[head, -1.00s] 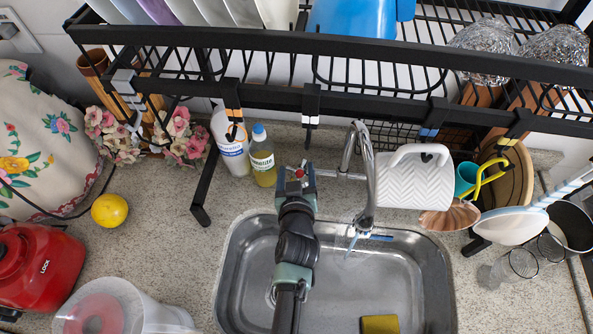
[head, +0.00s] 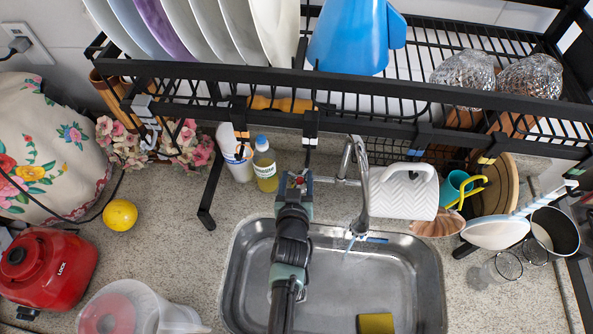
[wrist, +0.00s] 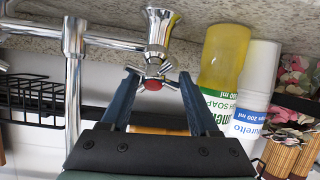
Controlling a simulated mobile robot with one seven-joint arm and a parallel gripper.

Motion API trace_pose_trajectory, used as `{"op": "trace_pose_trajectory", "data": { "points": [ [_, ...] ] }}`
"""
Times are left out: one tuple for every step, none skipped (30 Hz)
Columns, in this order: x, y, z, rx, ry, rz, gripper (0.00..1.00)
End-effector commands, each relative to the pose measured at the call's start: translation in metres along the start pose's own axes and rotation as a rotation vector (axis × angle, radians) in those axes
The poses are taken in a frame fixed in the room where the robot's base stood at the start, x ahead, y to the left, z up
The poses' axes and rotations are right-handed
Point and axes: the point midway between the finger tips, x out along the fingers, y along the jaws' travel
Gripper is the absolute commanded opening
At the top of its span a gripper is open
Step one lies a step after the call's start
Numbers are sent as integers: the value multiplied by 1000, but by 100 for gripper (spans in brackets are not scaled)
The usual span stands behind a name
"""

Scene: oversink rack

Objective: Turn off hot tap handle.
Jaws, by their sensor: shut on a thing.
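The hot tap handle (wrist: 153,85) is a chrome cross handle with a red centre, upside down in the wrist view. My gripper (wrist: 159,78) has its two blue fingers on either side of it and is shut on it. In the head view my gripper (head: 297,178) is at the left end of the faucet's pipe and mostly hides the handle. The curved chrome spout (head: 361,190) hangs over the sink (head: 405,280). A small pale bluish streak shows under its tip; I cannot tell for sure if water runs.
A yellow soap bottle (head: 265,168) and a white bottle (head: 238,160) stand close left of my gripper. The black rack (head: 400,140) spans above. A sponge (head: 376,323) lies in the sink.

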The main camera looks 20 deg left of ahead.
Motion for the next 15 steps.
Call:
{"op": "trace_pose_trajectory", "data": {
  "points": [
    [-3,3,-8,18,-9,10,6],
    [-3,3,-8,30,-8,16,6],
    [-3,4,-9,46,-7,24,6],
    [-3,4,-10,58,-6,30,6],
    [-3,3,-10,69,-5,36,6],
    [-3,2,-9,86,-5,45,6],
    [-3,2,-9,100,-4,52,6],
    [-3,2,-9,112,-3,59,6],
    [-3,1,-7,129,-3,68,6],
    [-2,1,-7,142,-3,74,6],
    [-2,1,-6,154,-2,82,6],
    [-2,1,-5,169,-3,89,6],
    [-2,1,-5,181,-1,96,6],
    [-2,1,-5,192,-2,103,6],
    [-2,1,-4,207,-2,112,6]
  ]
}}
